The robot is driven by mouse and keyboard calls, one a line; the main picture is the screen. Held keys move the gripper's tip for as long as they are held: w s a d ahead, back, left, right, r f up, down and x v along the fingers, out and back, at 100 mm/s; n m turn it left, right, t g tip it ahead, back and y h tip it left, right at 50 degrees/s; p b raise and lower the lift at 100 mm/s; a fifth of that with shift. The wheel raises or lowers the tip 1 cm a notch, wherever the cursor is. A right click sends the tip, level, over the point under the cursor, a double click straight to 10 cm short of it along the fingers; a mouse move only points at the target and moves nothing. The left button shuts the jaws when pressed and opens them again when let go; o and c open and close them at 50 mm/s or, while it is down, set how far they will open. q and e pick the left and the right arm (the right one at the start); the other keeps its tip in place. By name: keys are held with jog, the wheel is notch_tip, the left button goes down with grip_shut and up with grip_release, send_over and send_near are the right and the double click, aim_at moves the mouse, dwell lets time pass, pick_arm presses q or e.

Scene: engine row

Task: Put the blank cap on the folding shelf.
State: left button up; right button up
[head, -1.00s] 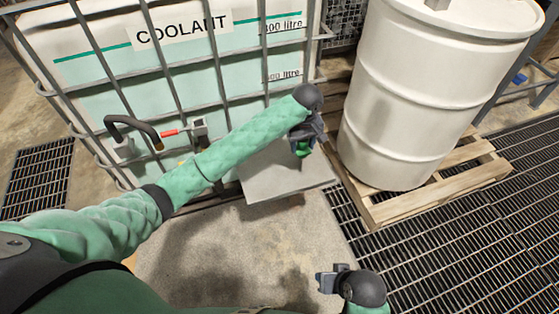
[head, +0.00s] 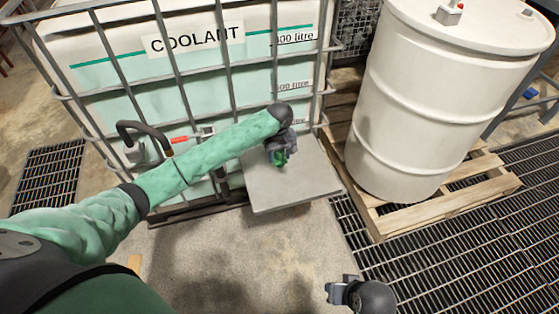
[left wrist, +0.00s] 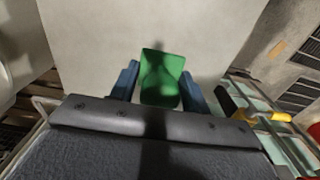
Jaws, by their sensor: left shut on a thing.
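The blank cap (head: 280,158) is a small green piece. My left gripper (head: 279,154) is shut on it, and it also shows between the two blue fingers in the left wrist view (left wrist: 161,78). The folding shelf (head: 300,187) is a flat grey plate standing out from the front of the coolant tank. The cap is over the shelf's back part. I cannot tell whether it touches the surface. The shelf fills the middle of the left wrist view (left wrist: 95,40). My right gripper (head: 336,292) is low in the head view, away from the shelf; its jaw opening is unclear.
The caged coolant tank (head: 130,75) stands behind the shelf, with a black hose and a red-handled valve (head: 183,139) to the left. A white drum (head: 425,110) on a wooden pallet (head: 440,205) stands close on the right.

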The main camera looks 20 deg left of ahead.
aim_at(279, 161)
pick_arm(q)
jog(key=shift+f, duration=1.85)
pick_arm(e)
jog(key=shift+s+d+r, duration=0.1)
jog(key=shift+d+r, duration=0.2)
pick_arm(q)
jog(key=shift+p, duration=0.3)
jog(key=o, duration=1)
jog(key=shift+f, duration=0.1)
pick_arm(e)
jog(key=shift+d+r, duration=0.1)
